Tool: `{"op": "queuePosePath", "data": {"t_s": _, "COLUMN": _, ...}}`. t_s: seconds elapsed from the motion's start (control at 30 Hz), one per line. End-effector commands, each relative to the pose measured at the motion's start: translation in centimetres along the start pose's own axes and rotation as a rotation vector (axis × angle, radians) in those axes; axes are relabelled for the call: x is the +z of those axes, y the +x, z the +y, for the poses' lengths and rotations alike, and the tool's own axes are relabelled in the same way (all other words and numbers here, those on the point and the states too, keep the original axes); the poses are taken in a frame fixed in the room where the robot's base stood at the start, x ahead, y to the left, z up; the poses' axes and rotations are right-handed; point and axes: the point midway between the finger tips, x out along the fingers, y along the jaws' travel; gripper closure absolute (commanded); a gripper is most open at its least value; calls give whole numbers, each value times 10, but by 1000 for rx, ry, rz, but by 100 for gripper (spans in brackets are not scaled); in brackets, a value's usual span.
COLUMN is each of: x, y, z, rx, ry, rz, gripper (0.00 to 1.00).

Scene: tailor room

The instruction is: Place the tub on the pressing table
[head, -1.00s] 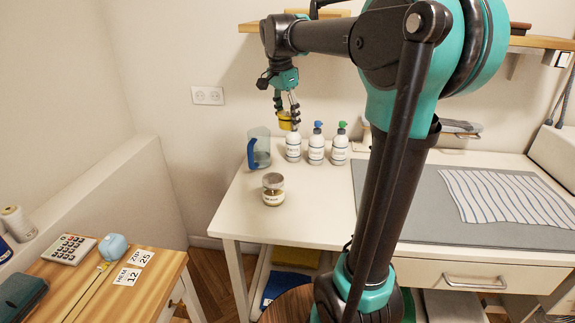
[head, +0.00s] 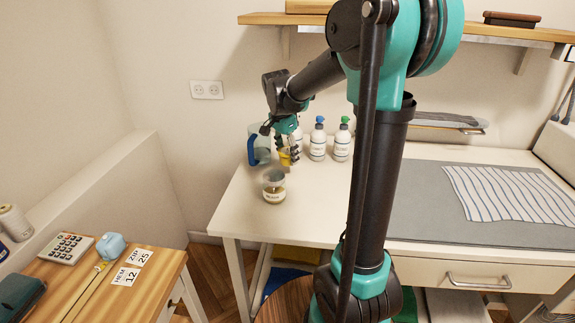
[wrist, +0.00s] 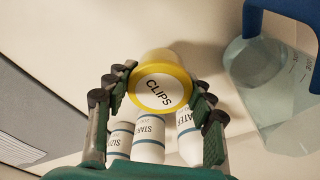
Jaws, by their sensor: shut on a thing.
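The tub is small and yellow, and in the wrist view its round lid (wrist: 160,88) reads CLIPS. My gripper (wrist: 158,98) is shut on it, with fingers on both sides. In the head view the tub (head: 285,157) shows partly behind the fingers of my gripper (head: 288,153), low over the left part of the white pressing table (head: 240,208). I cannot tell whether its base touches the tabletop.
A labelled jar (head: 273,187) stands just in front of the tub. A blue-handled jug (head: 253,150) is behind left, white spray bottles (head: 318,143) behind right. A grey mat (head: 425,215) with striped cloth (head: 510,193) covers the right. The front left tabletop is clear.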

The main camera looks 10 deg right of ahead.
Motion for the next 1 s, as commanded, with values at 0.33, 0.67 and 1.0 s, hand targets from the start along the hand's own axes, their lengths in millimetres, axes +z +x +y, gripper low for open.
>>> {"op": "queuePosePath", "data": {"t_s": 0.33, "x": 6, "y": 37, "z": 0, "rx": 0, "ry": 0, "rz": 0, "gripper": 81}}
{"op": "queuePosePath", "data": {"t_s": 0.67, "x": 6, "y": 41, "z": 0, "rx": 0, "ry": 0, "rz": 0, "gripper": 81}}
{"op": "queuePosePath", "data": {"t_s": 1.0, "x": 7, "y": 43, "z": 0, "rx": 0, "ry": 0, "rz": 0, "gripper": 25}}
